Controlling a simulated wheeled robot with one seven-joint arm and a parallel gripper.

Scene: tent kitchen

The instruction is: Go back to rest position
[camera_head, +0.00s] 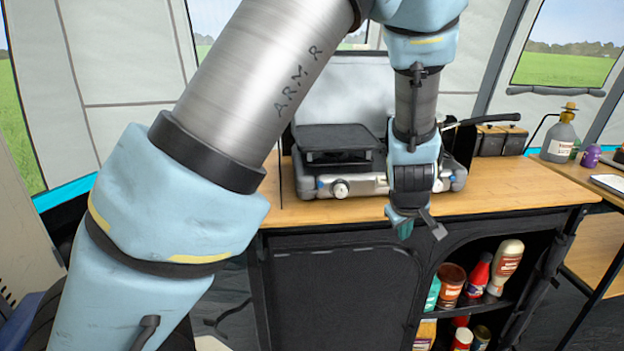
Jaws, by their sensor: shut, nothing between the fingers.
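My arm reaches from the lower left of the head view up over the top and down to my gripper (414,222). My gripper points downward just in front of the wooden counter's front edge, below the camp stove. It is shut, with no object visible in it. A small teal shape shows at the fingertips, too small to make out.
A camp stove (338,188) with a raised lid stands on the wooden counter (500,186). Bottles and jars (452,285) fill the shelf below, right of the dark cabinet front (340,300). A large bottle (559,137) and a purple item (590,156) stand at right.

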